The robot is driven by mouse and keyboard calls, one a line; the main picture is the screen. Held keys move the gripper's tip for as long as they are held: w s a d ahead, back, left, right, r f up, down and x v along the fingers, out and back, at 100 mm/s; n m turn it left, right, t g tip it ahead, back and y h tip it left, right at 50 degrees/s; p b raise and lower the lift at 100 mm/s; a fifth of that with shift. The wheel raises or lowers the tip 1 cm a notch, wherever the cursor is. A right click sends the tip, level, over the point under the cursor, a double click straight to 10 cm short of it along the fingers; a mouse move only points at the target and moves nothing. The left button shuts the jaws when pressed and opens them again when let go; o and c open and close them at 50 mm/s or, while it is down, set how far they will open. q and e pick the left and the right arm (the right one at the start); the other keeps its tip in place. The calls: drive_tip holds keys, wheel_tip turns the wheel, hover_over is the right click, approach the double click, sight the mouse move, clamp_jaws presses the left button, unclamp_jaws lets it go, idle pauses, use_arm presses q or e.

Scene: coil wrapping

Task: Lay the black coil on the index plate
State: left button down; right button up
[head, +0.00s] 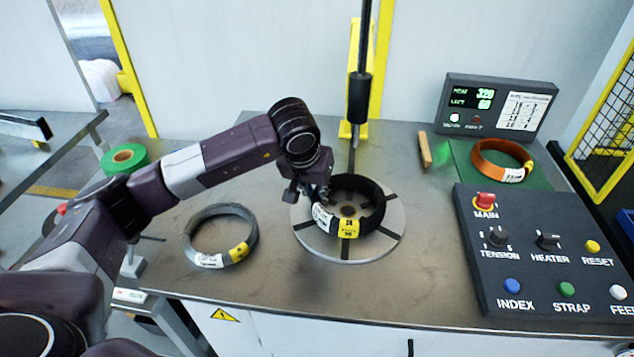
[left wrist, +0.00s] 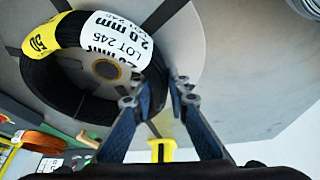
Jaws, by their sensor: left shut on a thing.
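The black coil (head: 372,200) with white and yellow labels is over the round grey index plate (head: 389,238), around its hub. I cannot tell whether it rests on the plate or is just above it. My left gripper (head: 318,194) is shut on the coil's left side. In the left wrist view, the fingers (left wrist: 157,92) straddle the wall of the black coil (left wrist: 45,80), and the index plate (left wrist: 215,50) lies behind. My right gripper is not in view.
A grey coil (head: 190,238) lies left of the plate. An orange coil (head: 490,158) lies on a green mat (head: 463,155) at right. A control panel (head: 540,215) takes the right front. A green roll (head: 125,158) is far left.

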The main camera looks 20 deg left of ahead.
use_arm(q)
drive_tip(key=shift+w+r, duration=0.1)
drive_tip(key=shift+r, duration=0.1)
drive_tip(key=shift+f, duration=0.15)
drive_tip(key=c, duration=1.9)
unclamp_jaws()
drive_tip(key=shift+f, duration=0.1)
drive_tip(key=shift+s, duration=0.2)
drive_tip(key=shift+r, duration=0.4)
drive_tip(key=b+v, duration=0.1)
drive_tip(key=v, duration=1)
drive_tip(key=shift+s+r, duration=0.2)
